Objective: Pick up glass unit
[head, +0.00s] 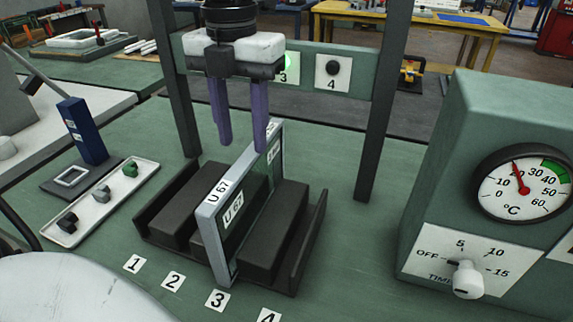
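The glass unit (209,222) is a grey-framed pane labelled "U 67". It stands upright on edge in a black slotted rack (314,235), in line with the floor label 3. My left gripper (243,144) hangs above and behind the unit's near end, around its far upper part, pointing down. Its two purple fingers are apart with a clear gap between them. The right finger overlaps the unit's far top corner in the picture; I cannot tell whether it touches. My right gripper is not in view.
Dark posts (385,100) stand on both sides behind the rack, joined by a green panel with a lit 3 and a dark 4 button (332,68). A green timer box (470,130) with a temperature dial is at right. A white tray (92,222) with small parts lies left.

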